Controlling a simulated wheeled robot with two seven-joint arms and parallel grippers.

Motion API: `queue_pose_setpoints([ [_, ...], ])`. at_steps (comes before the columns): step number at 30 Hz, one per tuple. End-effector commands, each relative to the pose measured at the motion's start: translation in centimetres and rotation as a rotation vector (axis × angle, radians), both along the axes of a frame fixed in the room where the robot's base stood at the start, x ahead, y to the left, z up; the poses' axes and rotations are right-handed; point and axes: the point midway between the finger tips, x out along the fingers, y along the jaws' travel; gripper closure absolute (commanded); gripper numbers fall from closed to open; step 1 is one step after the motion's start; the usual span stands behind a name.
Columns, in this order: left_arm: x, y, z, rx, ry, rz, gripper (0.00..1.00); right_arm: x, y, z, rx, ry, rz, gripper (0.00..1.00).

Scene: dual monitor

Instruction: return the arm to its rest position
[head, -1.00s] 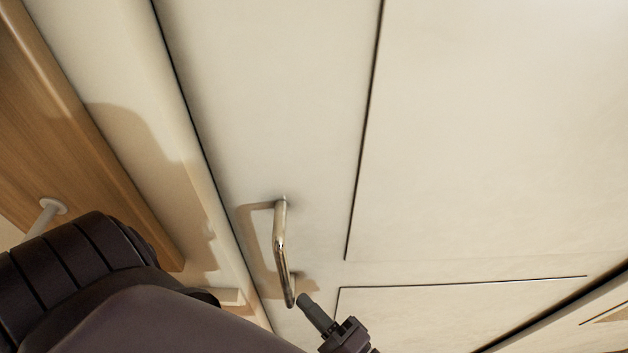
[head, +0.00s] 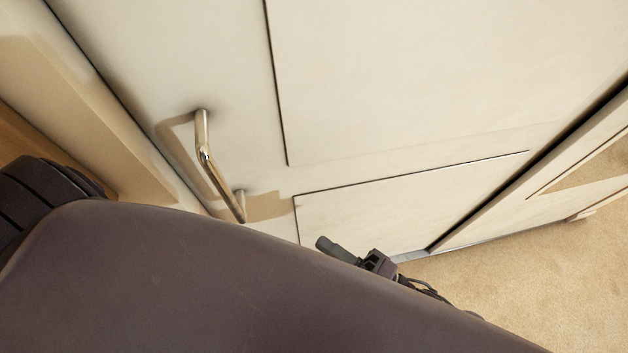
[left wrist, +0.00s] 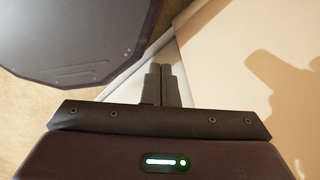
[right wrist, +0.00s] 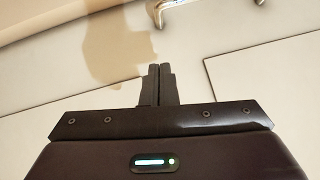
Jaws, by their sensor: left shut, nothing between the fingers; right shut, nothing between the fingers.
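My right gripper (head: 322,243) shows in the head view beyond my large dark arm link, in front of the lower part of a cream cabinet door. It is below and right of the door's metal handle (head: 207,160) and apart from it. In the right wrist view its fingers (right wrist: 158,72) are together and empty, with the handle (right wrist: 172,12) beyond them at the top. My left gripper shows only in the left wrist view (left wrist: 166,70). Its fingers are together and empty, pointing toward a pale panel edge near the floor. My arm link hides the lower left of the head view.
The cream cabinet door (head: 420,70) with inset panels fills most of the head view and is closed flush. A wooden frame (head: 75,110) stands at the left. Tan carpet (head: 540,280) lies open at the lower right. Another panelled unit (head: 560,190) stands at the right.

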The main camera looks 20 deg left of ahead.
Motion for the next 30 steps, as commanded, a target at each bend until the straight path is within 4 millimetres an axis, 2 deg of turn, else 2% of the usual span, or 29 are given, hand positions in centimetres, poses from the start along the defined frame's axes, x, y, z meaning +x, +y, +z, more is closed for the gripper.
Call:
queue_pose_setpoints([
  [10, 0.5, -1.1, 0.0, -0.014, -0.007, 0.004, 1.00, 0.1, -0.5, -0.2, -0.004, -0.003, -0.005, 1.00],
  [14, 0.5, -1.2, 0.0, -0.016, -0.009, 0.004, 1.00, 1.9, -1.2, -3.0, -0.077, -0.046, -0.074, 1.00],
  [17, 0.6, -1.2, 0.0, -0.016, -0.009, 0.004, 1.00, 4.7, -2.8, -7.8, -0.213, -0.118, -0.180, 1.00],
  [21, 0.6, -1.2, 0.0, -0.016, -0.009, 0.004, 1.00, 8.3, -7.1, -16.8, -0.504, -0.231, -0.328, 1.00],
  [23, 0.6, -1.2, 0.0, -0.016, -0.010, 0.003, 1.00, 9.2, -9.4, -20.7, -0.641, -0.270, -0.368, 1.00],
  [24, 0.6, -1.2, 0.0, -0.016, -0.010, 0.003, 1.00, 9.5, -11.0, -23.3, -0.734, -0.290, -0.384, 1.00],
  [26, 0.6, -1.2, 0.0, -0.015, -0.010, 0.003, 1.00, 9.4, -13.5, -27.2, -0.880, -0.314, -0.392, 1.00],
  [27, 0.6, -1.1, 0.0, -0.015, -0.010, 0.003, 1.00, 8.9, -15.2, -29.8, -0.977, -0.323, -0.387, 1.00],
  [29, 0.6, -1.1, 0.0, -0.014, -0.010, 0.003, 1.00, 7.7, -17.8, -33.4, -1.120, -0.331, -0.359, 1.00],
  [30, 0.6, -1.1, 0.0, -0.014, -0.009, 0.002, 1.00, 6.5, -19.4, -35.8, -1.213, -0.330, -0.328, 1.00],
])
